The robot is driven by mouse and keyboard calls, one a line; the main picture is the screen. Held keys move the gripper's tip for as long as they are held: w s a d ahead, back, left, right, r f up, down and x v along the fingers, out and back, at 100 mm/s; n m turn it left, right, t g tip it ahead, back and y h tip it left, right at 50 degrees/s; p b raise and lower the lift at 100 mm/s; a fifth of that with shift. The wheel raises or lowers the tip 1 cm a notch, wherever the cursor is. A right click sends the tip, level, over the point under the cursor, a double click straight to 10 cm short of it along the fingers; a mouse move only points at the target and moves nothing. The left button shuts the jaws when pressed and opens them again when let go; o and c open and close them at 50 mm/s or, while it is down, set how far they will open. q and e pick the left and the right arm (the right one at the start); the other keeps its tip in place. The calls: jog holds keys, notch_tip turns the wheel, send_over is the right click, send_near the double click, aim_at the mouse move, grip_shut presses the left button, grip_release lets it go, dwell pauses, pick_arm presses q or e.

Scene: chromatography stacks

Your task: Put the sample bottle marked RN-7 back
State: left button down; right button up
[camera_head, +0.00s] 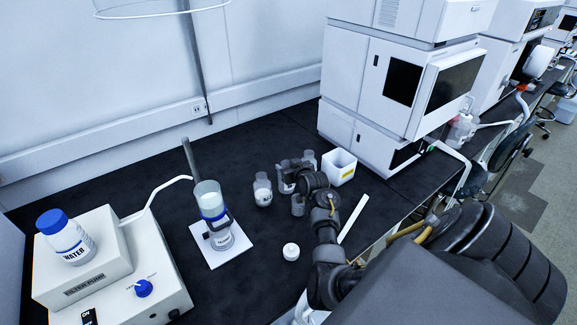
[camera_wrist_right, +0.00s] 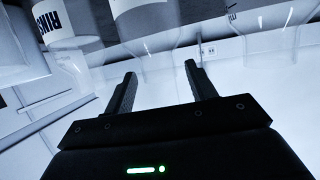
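Several small clear bottles stand close together on the black bench: one with a white label (camera_head: 263,191) at left, one (camera_head: 309,158) at the back, one (camera_head: 298,206) in front, and one (camera_head: 286,183) by my right gripper (camera_head: 292,170). In the wrist view, the right gripper (camera_wrist_right: 160,72) has its fingers apart. A banded bottle (camera_wrist_right: 145,20) shows above the fingertips, a bottle lettered "RINS" (camera_wrist_right: 55,25) at upper left and a clear bottle (camera_wrist_right: 258,22) at upper right. I cannot read RN-7 on any. My left gripper is out of view.
A white open box (camera_head: 341,167) stands right of the bottles. A white cap (camera_head: 291,251) and strip (camera_head: 353,219) lie nearby. A filter assembly (camera_head: 213,218) on a white tray, and a pump unit (camera_head: 108,283) with a water bottle (camera_head: 66,238), stand left. Tall instruments (camera_head: 352,75) stand behind.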

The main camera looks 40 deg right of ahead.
jog(key=shift+r, duration=0.25)
jog(key=shift+s+a, duration=0.1)
jog(key=shift+s, duration=0.2)
jog(key=v, duration=1.1)
jog(key=shift+s+r, duration=0.15)
jog(key=shift+r, duration=0.05)
